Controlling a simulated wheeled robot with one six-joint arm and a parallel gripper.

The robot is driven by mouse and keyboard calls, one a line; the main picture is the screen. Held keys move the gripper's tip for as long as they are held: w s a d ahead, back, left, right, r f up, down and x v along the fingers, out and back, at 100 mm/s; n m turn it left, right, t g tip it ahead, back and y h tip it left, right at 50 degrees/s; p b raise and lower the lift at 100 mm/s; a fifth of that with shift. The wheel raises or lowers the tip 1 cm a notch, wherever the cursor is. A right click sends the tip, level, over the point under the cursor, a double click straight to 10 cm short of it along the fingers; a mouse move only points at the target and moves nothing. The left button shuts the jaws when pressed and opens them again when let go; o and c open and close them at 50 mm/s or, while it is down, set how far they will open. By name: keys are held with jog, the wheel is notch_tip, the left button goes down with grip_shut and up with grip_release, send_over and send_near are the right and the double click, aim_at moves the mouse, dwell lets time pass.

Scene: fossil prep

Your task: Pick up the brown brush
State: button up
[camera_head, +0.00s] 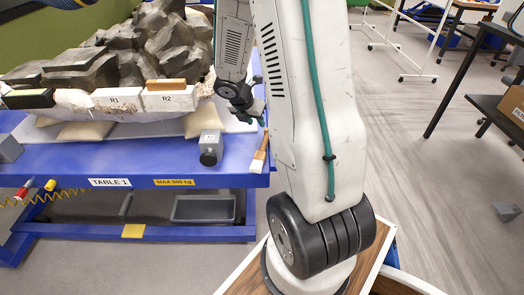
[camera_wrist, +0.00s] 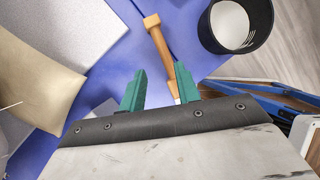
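The brown brush (camera_head: 260,154) lies on the blue table near its right edge in the head view, with its pale bristle end toward me. In the wrist view the brush (camera_wrist: 160,43) runs from the top middle down to the right fingertip, which covers part of it. My gripper (camera_head: 254,112) hangs beyond the brush in the head view, partly hidden by my arm. In the wrist view my gripper (camera_wrist: 160,80) is open with teal fingers apart. The brush is not held; its height below the fingers is hard to judge.
A sandbag (camera_wrist: 35,80) and a pale slab (camera_wrist: 70,30) lie left in the wrist view. A dark cup (camera_wrist: 262,22) stands to the right. Large dark rocks (camera_head: 160,45) fill the table's back.

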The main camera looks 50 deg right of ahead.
aim_at(264, 139)
jog(key=f+n, duration=0.1)
jog(key=f, duration=0.1)
jog(key=d+f, duration=0.1)
jog(key=f, duration=0.1)
jog(key=d+f+n, duration=0.1)
jog(key=f, duration=0.1)
jog(key=shift+d+n, duration=0.2)
jog(key=shift+n, duration=0.1)
jog(key=shift+s+x, duration=0.2)
jog(key=shift+x, duration=2.75)
jog(key=shift+a+f, duration=0.1)
jog(key=shift+a, duration=0.05)
grip_shut()
